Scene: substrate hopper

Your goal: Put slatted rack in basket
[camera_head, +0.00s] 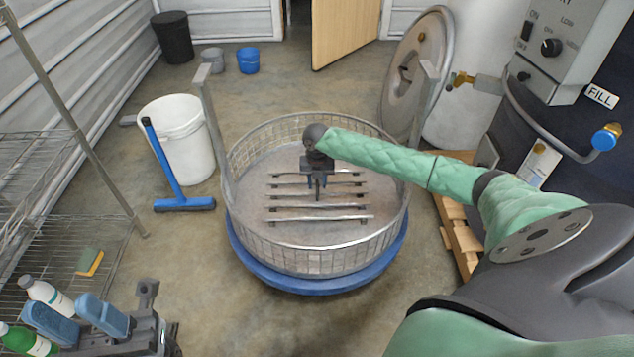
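The slatted rack (290,208), several thin metal slats, is inside the round wire basket (300,262). It looks level and low in the basket; whether it rests on the floor I cannot tell. My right gripper (316,186) points down over the rack's middle, at the upper slats. A dark upright piece shows between its small fingers; I cannot tell whether they grip it.
The basket stands on a blue round base (300,284) between two metal posts. A white bucket (185,140) and blue squeegee (170,175) stand to its left. A wire shelf (45,225) with bottles (45,296) is near my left gripper. A wooden pallet (458,235) lies right.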

